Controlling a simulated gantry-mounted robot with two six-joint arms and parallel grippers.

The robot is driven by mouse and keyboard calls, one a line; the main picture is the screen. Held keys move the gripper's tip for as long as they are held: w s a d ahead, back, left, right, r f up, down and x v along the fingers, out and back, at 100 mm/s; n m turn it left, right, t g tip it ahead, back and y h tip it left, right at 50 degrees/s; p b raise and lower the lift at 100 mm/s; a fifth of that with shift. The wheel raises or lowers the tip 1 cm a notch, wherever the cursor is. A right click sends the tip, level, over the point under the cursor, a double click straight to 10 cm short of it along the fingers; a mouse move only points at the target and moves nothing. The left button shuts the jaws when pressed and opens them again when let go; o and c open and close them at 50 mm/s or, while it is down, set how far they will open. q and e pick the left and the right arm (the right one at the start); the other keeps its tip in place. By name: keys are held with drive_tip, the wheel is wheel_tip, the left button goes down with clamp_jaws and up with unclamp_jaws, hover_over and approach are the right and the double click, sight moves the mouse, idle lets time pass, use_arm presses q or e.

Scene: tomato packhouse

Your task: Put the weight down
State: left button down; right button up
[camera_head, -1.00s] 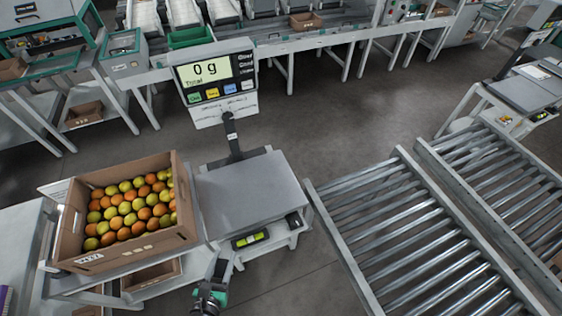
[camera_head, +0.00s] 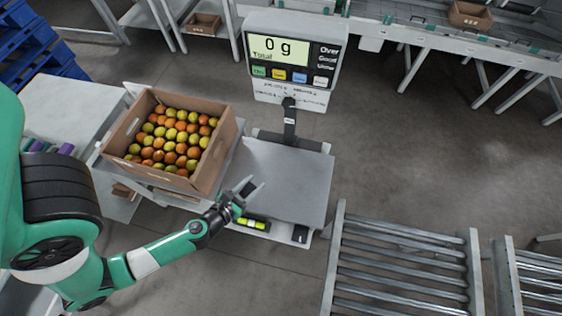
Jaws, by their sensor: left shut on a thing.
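My left gripper (camera_head: 249,188) reaches in from the left, low beside the front left edge of the scale's grey platform (camera_head: 290,178). The scale's display (camera_head: 280,48) reads 0 g, and the platform looks bare. I cannot tell whether the fingertips are over the platform or just in front of it. My right gripper is not in view.
A cardboard box (camera_head: 221,150) of orange and yellow-green tomatoes stands left of the platform, close to my left gripper. A post (camera_head: 290,115) rises behind the platform to the display. A roller conveyor (camera_head: 400,270) lies to the right.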

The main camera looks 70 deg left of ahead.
use_arm(q)
drive_tip(key=shift+w+a, duration=0.15)
drive_tip(key=shift+w, duration=0.2)
drive_tip(key=b, duration=0.4)
hover_over(282, 174)
drive_tip(key=s, duration=0.2)
drive_tip(key=f, duration=0.8)
drive_tip(key=shift+w+d+f, duration=0.2)
drive_tip(key=shift+d+f, duration=0.05)
drive_tip(key=shift+d, duration=0.1)
drive_tip(key=shift+w+a+f+b, duration=0.15)
drive_tip(key=shift+w+f+b, duration=0.1)
drive_tip(key=shift+w+b, duration=0.05)
drive_tip(key=shift+w+a, duration=0.1)
drive_tip(key=shift+w, duration=0.05)
drive_tip(key=f+b, duration=0.3)
drive_tip(key=shift+w+a+f, duration=0.15)
drive_tip(key=shift+w+f, duration=0.15)
drive_tip(key=shift+w, duration=0.05)
drive_tip(key=shift+f+b, duration=0.3)
drive_tip(key=shift+b, duration=0.3)
drive_tip(key=shift+s+r, duration=0.1)
drive_tip(key=shift+r, duration=0.1)
drive_tip(key=shift+f, duration=0.2)
drive_tip(key=shift+c, duration=2)
unclamp_jaws()
